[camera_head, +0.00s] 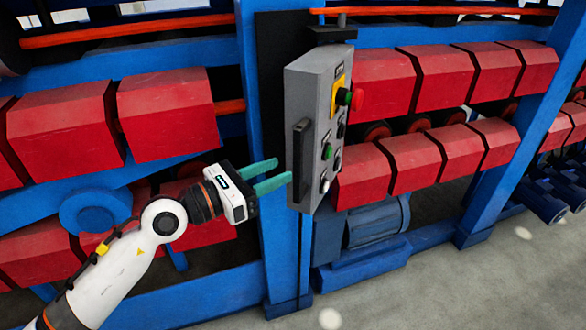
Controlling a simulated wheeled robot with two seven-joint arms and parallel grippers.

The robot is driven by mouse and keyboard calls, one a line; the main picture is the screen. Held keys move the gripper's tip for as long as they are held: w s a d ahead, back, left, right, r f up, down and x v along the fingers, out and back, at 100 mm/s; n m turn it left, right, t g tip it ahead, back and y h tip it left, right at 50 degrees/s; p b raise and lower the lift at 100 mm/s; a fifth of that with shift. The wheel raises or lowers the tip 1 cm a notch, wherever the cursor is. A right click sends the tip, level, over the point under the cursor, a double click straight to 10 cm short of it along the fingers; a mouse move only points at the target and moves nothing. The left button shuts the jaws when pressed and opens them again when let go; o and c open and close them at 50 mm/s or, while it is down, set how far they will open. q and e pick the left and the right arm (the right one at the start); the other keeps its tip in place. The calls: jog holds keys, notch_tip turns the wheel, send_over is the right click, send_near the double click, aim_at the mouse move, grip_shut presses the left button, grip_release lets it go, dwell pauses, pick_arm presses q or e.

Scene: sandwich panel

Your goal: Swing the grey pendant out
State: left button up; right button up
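The grey pendant (309,95) is a tall box hanging from a dark bracket (333,33) beside a blue upright post. Its button face is turned to the right, with a red emergency button on a yellow plate, a green button and several dark knobs. A black handle (301,160) stands on its near left edge. My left gripper (277,173) has two teal fingers, spread apart and empty, pointing right at the handle. The fingertips are just left of the handle; I cannot tell whether they touch the pendant. My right gripper is not in view.
Blue machine posts and beams (250,150) stand behind the pendant. Red roller blocks (166,113) fill the left, and more red blocks (440,75) lie behind the pendant on the right. A blue motor (376,222) sits low. Grey floor (470,285) is clear at lower right.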

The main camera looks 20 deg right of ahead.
pick_arm(q)
jog(key=b+v, duration=0.1)
jog(key=v, duration=0.4)
jog(key=shift+s+a, duration=0.1)
